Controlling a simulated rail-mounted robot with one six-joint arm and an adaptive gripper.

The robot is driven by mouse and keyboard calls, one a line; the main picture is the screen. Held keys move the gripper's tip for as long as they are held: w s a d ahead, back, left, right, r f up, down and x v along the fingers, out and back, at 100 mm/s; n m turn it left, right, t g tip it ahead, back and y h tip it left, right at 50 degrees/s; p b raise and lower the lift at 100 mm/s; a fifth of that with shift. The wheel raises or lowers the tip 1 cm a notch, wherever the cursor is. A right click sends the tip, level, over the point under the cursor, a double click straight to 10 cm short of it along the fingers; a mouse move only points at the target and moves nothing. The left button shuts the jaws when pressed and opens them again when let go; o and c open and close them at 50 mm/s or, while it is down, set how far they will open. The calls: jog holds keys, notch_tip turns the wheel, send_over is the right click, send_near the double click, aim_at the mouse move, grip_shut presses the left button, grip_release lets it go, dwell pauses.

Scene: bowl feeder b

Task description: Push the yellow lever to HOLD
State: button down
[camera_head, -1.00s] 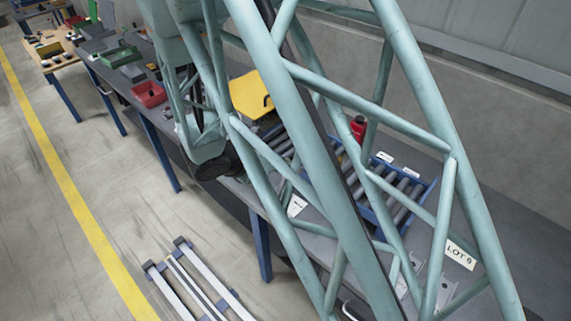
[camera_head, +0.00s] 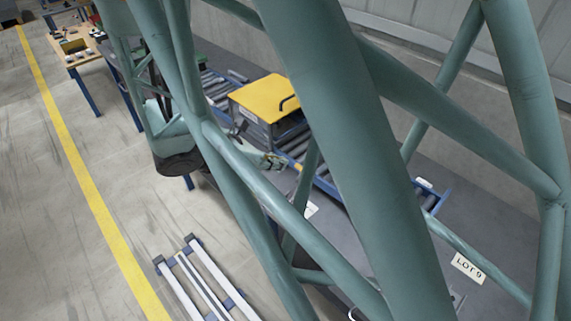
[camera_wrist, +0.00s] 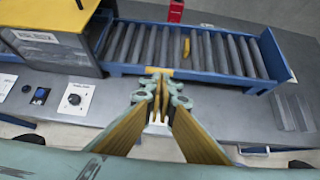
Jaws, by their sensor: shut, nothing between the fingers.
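A small upright yellow piece (camera_wrist: 186,47), which looks like the lever, stands against the rollers in the wrist view. A flat yellow piece (camera_wrist: 158,72) lies at the conveyor's near rail, just beyond my fingertips. I cannot read a HOLD mark. My gripper (camera_wrist: 160,100) is shut and empty, with its fingertips together at the near side of the conveyor. It appears short of the upright yellow piece and a little left of it; contact with the flat piece cannot be told. In the head view my gripper (camera_head: 274,162) shows beside the conveyor, partly behind my arm.
The blue-framed roller conveyor (camera_wrist: 225,79) runs along the grey bench (camera_wrist: 225,112). A yellow-topped box (camera_wrist: 50,14) stands over its left part. A dial plate (camera_wrist: 74,99) and a switch plate (camera_wrist: 40,96) lie in front. A red object (camera_wrist: 175,10) stands behind.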

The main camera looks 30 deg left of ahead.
jog(key=shift+v, duration=0.85)
